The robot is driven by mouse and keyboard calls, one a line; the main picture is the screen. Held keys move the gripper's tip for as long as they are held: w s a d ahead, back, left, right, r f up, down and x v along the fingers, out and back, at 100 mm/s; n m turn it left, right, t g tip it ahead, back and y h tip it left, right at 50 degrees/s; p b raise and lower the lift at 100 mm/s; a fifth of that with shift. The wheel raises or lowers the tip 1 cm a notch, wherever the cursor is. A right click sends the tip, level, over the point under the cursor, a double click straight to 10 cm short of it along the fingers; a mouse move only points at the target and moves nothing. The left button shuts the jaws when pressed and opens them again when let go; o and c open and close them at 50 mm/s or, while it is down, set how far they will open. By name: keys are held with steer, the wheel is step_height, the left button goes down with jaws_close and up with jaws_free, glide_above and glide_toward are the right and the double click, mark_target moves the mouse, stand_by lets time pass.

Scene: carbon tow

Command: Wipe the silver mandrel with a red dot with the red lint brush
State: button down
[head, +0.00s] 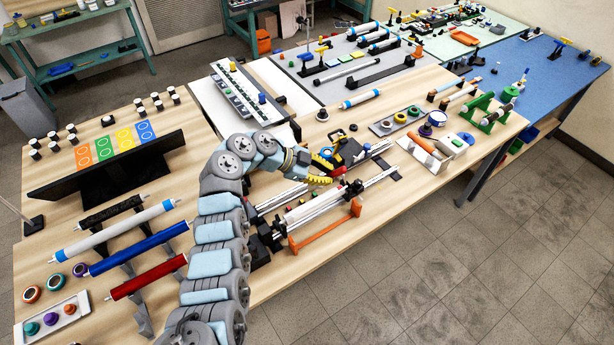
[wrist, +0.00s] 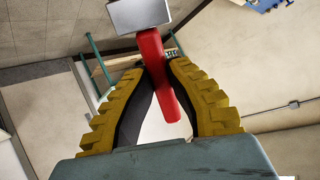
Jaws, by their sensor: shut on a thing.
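The red lint brush (wrist: 157,75) is in my gripper in the wrist view. Its red handle runs between the yellow fingers, and its pale grey head (wrist: 138,15) sticks out past the fingertips. My gripper (wrist: 153,68) is shut on the handle. In the head view my gripper (head: 330,180) is over the rail stand in the middle of the wooden table. A silver-white mandrel (head: 312,209) lies along that stand, just in front of and below my gripper. I cannot make out a red dot on it. From these views I cannot tell whether the brush touches it.
An orange bar (head: 322,230) stands along the stand's front side. Dark and yellow items (head: 345,150) lie close behind my gripper. Blue (head: 138,248) and red (head: 146,275) rolls lie at the left. Another silver roll (head: 347,71) lies on the grey table behind.

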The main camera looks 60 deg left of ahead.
mark_target(312, 188)
steer(key=shift+t, duration=0.4)
steer(key=shift+s+a+f+b, duration=0.25)
steer(key=shift+s+a+f, duration=0.4)
steer(key=shift+f, duration=0.4)
steer(key=shift+s+a+f+b, duration=0.25)
steer(key=shift+s+a+f, duration=0.15)
steer(key=shift+s+f, duration=0.6)
steer(key=shift+s+a+f+b, duration=0.25)
steer(key=shift+s+a+f, duration=0.35)
steer(key=shift+f, duration=0.5)
steer(key=shift+b, duration=0.3)
